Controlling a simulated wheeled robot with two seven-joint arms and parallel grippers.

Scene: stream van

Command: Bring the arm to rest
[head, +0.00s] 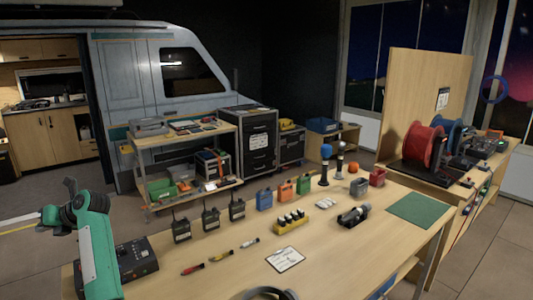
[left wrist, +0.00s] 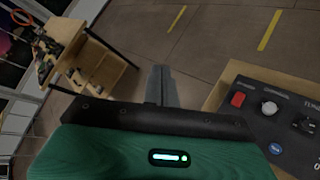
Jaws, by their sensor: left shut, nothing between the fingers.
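My left arm comes in at the left edge of the head view, with green links and a dark wrist joint. My left gripper (head: 24,218) points to the left, out past the table's left end and over the floor. In the left wrist view its dark fingers (left wrist: 160,85) are together with nothing between them. A black control box (head: 135,258) stands on the table close to the arm; in the left wrist view its panel (left wrist: 285,110) with a red button lies to the right of the fingers. My right gripper is not in view.
The wooden table (head: 340,265) holds several radios (head: 211,217), coloured cans, screwdrivers, a yellow battery tray (head: 291,222), a white card (head: 285,259) and a green mat (head: 418,210). A dark curved object (head: 265,293) shows at the front edge. Floor left of the table is clear.

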